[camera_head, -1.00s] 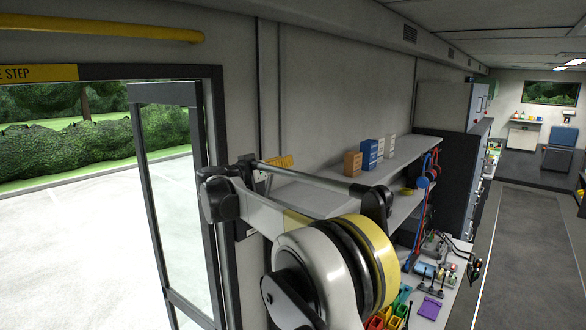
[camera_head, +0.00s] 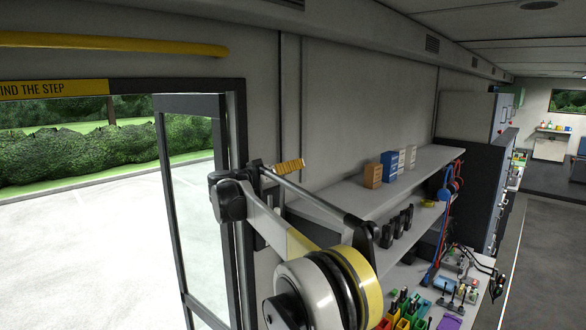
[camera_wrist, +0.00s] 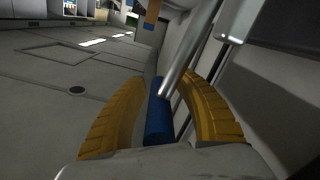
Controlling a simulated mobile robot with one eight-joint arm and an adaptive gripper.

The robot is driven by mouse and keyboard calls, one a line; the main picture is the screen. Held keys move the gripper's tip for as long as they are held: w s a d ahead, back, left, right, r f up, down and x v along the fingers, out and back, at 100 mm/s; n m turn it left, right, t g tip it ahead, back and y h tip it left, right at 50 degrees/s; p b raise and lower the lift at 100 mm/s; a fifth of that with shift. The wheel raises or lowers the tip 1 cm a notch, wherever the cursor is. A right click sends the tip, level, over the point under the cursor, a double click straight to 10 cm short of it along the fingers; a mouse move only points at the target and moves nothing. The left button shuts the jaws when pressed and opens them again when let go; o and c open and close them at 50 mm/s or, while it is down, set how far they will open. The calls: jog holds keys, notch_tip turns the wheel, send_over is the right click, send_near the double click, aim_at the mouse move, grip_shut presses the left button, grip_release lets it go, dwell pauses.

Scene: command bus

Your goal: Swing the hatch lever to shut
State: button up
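In the wrist view, my gripper's two ribbed yellow fingers (camera_wrist: 165,85) flank a blue cylindrical grip (camera_wrist: 158,118). A silver rod (camera_wrist: 190,50) meets the grip and runs up to the right; together they look like the hatch lever. The blue grip lies close to both fingers, but I cannot tell whether they press on it. In the head view, a ribbed yellow piece that looks like my gripper (camera_head: 290,167) shows beside the wall, beyond my arm. The lever is not clearly visible there, and my arm blocks part of the wall.
An open glass door (camera_head: 190,200) stands at the left, under a yellow rail (camera_head: 110,42). Shelves (camera_head: 345,199) on the right hold small boxes (camera_head: 390,165). A worktop below carries coloured bins (camera_head: 405,312) and tools. The aisle floor (camera_head: 535,270) at far right looks clear.

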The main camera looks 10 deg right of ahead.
jog(key=shift+s+a, duration=0.1)
jog(key=v, duration=1.2)
